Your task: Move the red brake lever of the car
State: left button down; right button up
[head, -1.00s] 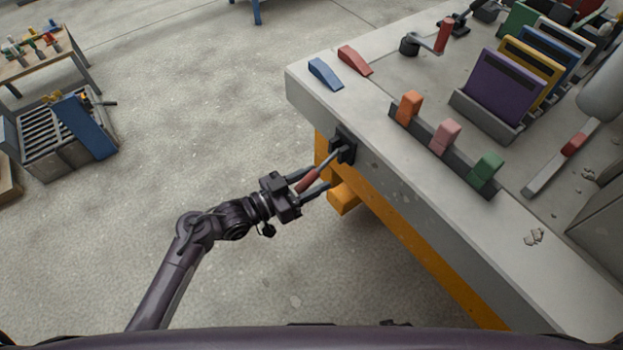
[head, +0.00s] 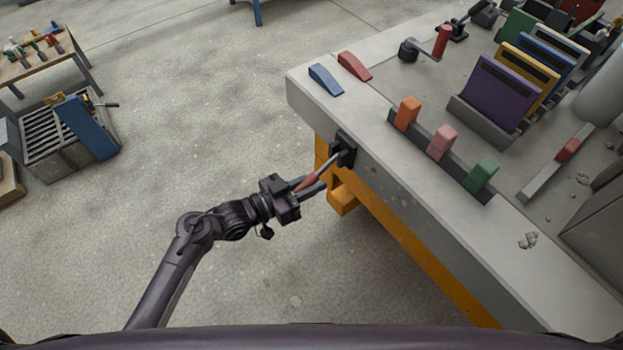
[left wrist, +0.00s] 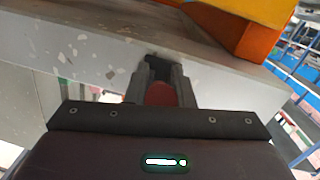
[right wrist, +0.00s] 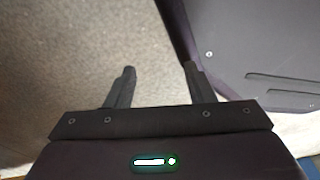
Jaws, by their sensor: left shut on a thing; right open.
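The brake lever has a red grip (head: 307,183) on a grey rod, which comes out of a black bracket (head: 343,149) on the side face of the grey panel. My left gripper (head: 313,186) is shut on the red grip, with a finger on each side of it. In the left wrist view the red grip (left wrist: 161,94) shows between the two fingers, and the black bracket (left wrist: 163,66) is just beyond. My right gripper (right wrist: 158,72) is open and empty in the right wrist view, over bare floor. It does not show in the head view.
The grey panel (head: 420,245) stands on an orange frame (head: 420,255). On its top are blue (head: 325,79) and red (head: 354,66) wedges, orange, pink and green blocks, a red-handled crank (head: 441,42) and a rack of coloured plates.

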aim_at(309, 180)
pick_arm(q)
jog(key=p, duration=0.1)
jog(key=r+y+p, duration=0.1)
jog(key=p, duration=0.1)
jog(key=shift+s+a+r+g, duration=0.1)
jog(key=shift+a+r+g, duration=0.1)
jog(key=shift+r+g, duration=0.1)
pick_arm(e)
jog(key=s+d+r, duration=0.1)
jog(key=s, duration=0.6)
pick_arm(q)
notch_tip(309, 180, up, 7)
jog(key=g+y+p, duration=0.2)
jog(key=y+p, duration=0.1)
jog(key=p, duration=0.7)
jog(key=g+y+p, duration=0.2)
jog(key=y+p, duration=0.2)
jog(key=p, duration=0.7)
jog(key=shift+s+a+n+g, duration=0.1)
jog(key=shift+a+n+g, duration=0.05)
jog(key=shift+n+g, duration=0.25)
jog(key=shift+r+g+y+p, duration=0.25)
jog(key=shift+g+y+p, duration=0.15)
jog(key=shift+y+p, duration=0.5)
pick_arm(e)
notch_tip(309, 180, up, 23)
jog(key=shift+w, duration=0.35)
jog(key=shift+d, duration=0.1)
